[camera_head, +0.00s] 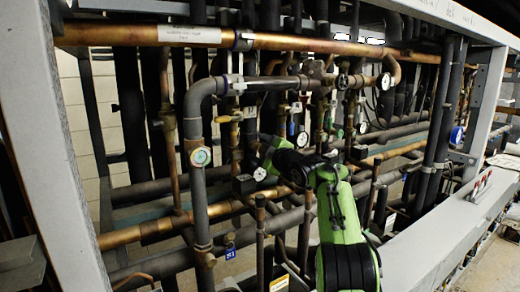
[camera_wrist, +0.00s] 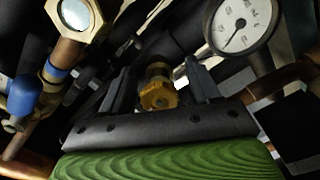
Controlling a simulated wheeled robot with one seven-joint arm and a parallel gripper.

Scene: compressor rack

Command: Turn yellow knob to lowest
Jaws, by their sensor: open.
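The yellow knob (camera_wrist: 158,95) shows in the middle of the wrist view, on a brass valve stem. It has a lobed rim. My gripper (camera_wrist: 164,82) is open, with one dark finger on each side of the knob in this view. I cannot tell whether the fingers touch it or how far they reach along it. In the head view, my green arm reaches in among the pipes and my gripper (camera_head: 266,146) is small and dark. I cannot pick out this knob for sure in the head view.
A round white gauge (camera_wrist: 240,25) is at the upper right of the wrist view. A brass sight glass (camera_wrist: 78,14) and a blue-marked valve (camera_wrist: 24,95) are at left. Copper pipe (camera_head: 120,35) and dark pipes crowd the rack, framed by white beams (camera_head: 55,170).

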